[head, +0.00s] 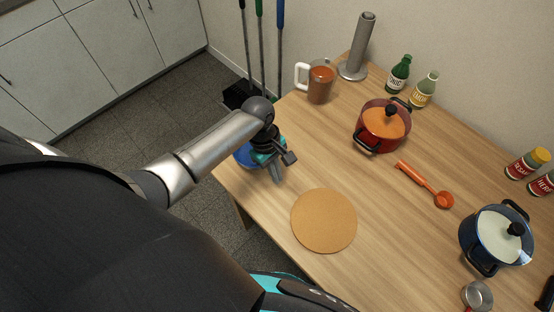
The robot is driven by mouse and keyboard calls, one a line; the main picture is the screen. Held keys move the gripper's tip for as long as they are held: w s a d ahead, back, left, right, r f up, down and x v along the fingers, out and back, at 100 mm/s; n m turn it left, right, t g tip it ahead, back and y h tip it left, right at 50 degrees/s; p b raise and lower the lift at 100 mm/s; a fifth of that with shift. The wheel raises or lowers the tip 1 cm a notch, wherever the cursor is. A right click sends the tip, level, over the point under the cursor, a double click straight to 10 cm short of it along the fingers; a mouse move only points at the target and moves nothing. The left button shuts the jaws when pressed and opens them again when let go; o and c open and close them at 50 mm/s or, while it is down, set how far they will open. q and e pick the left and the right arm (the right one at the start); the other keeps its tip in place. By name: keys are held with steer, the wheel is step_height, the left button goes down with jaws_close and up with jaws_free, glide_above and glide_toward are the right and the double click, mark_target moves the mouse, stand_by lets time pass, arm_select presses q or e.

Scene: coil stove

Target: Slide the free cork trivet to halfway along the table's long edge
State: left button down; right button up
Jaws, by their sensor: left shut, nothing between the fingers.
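A round tan cork trivet (324,221) lies flat and bare on the wooden table (388,228), near the table's long edge that faces me. My left gripper (284,170) is shut and empty at the table's near-left part, up and to the left of the trivet. A gap of bare wood shows between its fingers and the trivet's rim. A blue round thing shows partly behind my left gripper. My right gripper is not in view.
A red pot (382,126), a jug (320,82), a steel paper-towel stand (358,50) and bottles (398,74) stand toward the far end. An orange spoon (424,183) lies beyond the trivet. A blue pot (494,238) and a small pan (477,296) stand right. Wood around the trivet is clear.

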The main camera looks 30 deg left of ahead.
mark_target(292, 200)
arm_select(q)
steer(key=b+x, duration=0.1)
steer(key=x, duration=0.3)
steer(key=shift+f, duration=0.2)
steer(key=d, duration=0.1)
steer(key=s+d, duration=0.1)
steer(key=d, duration=0.1)
steer(key=shift+f, duration=0.2)
steer(key=shift+s+d, duration=0.1)
steer(key=shift+d, duration=0.35)
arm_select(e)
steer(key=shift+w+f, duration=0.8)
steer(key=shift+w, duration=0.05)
